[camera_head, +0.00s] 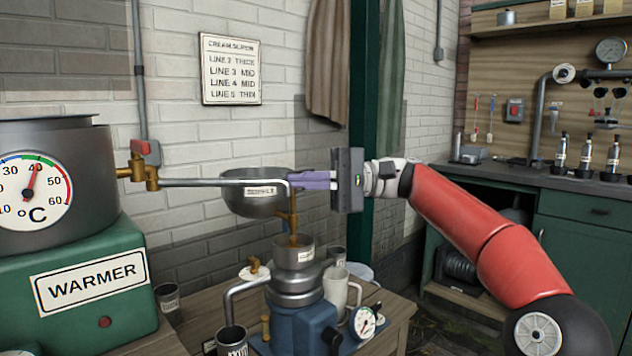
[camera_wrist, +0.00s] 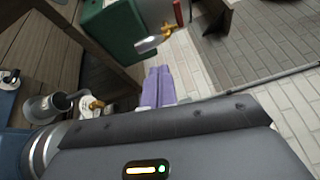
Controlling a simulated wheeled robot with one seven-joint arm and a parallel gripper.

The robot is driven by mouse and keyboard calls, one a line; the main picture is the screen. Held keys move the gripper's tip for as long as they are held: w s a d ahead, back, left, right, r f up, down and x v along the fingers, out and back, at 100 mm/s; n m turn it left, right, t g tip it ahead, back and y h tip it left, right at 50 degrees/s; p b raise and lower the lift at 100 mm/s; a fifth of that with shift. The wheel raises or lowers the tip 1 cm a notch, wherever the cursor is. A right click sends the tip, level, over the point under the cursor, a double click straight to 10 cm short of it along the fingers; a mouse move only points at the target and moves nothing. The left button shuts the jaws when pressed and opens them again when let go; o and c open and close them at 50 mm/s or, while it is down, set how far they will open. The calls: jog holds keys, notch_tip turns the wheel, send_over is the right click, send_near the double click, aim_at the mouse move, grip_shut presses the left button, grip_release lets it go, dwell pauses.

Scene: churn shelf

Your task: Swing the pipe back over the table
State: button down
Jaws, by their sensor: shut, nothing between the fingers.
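The pipe (camera_head: 215,182) is a silver tube. My gripper is shut and empty, also seen in the wrist view (camera_wrist: 159,70). A brass tube (camera_head: 293,212) drops below the fingertips toward the metal machine (camera_head: 296,282) on the table (camera_head: 388,318).
The green warmer (camera_head: 95,308) with a dial stands at left. Cups, a white jug (camera_head: 336,288) and a small gauge (camera_head: 363,321) crowd around the machine. A dark green post (camera_head: 375,90) stands behind my gripper. A counter with bottles is at right.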

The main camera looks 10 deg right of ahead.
aim_at(267, 182)
jog(key=a, duration=0.6)
jog(key=shift+s+r, duration=0.1)
jog(key=shift+s, duration=0.25)
